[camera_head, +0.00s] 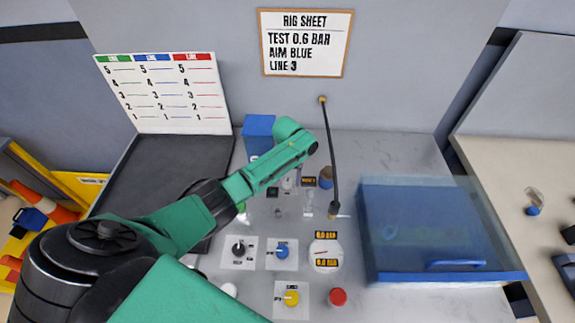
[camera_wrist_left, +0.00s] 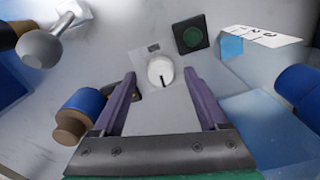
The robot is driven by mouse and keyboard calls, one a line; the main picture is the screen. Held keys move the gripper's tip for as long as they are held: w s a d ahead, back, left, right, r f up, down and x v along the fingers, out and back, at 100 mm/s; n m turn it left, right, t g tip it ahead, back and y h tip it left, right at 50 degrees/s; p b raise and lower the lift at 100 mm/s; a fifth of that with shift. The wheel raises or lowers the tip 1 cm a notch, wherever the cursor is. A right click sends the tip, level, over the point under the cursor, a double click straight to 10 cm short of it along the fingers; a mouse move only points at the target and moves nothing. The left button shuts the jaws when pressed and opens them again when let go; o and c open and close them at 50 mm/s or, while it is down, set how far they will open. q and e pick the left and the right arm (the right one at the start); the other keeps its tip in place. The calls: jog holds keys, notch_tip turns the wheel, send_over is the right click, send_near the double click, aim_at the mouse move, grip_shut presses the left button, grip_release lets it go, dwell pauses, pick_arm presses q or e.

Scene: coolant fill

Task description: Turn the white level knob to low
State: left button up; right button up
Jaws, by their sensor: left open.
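The white level knob (camera_wrist_left: 160,72) shows in the left wrist view as a round dial with a dark pointer mark, which points toward the lower edge of that view. A small grey label sits beside it on its plate. My left gripper (camera_wrist_left: 161,76) is open, with its two purple fingers on either side of the knob in that view. I cannot tell whether they touch it. In the head view the knob (camera_head: 287,183) is small and partly hidden by my green left arm. My right gripper is not in view.
A dark square with a green button (camera_wrist_left: 193,37) lies near the knob. A black rod (camera_head: 330,155) stands to the right. Nearer are a dark knob (camera_head: 238,248), blue knob (camera_head: 282,252), yellow knob (camera_head: 291,298) and red button (camera_head: 338,297). A clear blue box (camera_head: 430,276) fills the right.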

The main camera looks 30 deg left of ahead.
aim_at(288, 182)
pick_arm(q)
notch_tip(288, 182, up, 14)
jog(key=b, duration=0.2)
jog(key=shift+f, duration=0.2)
jog(key=shift+f, duration=0.1)
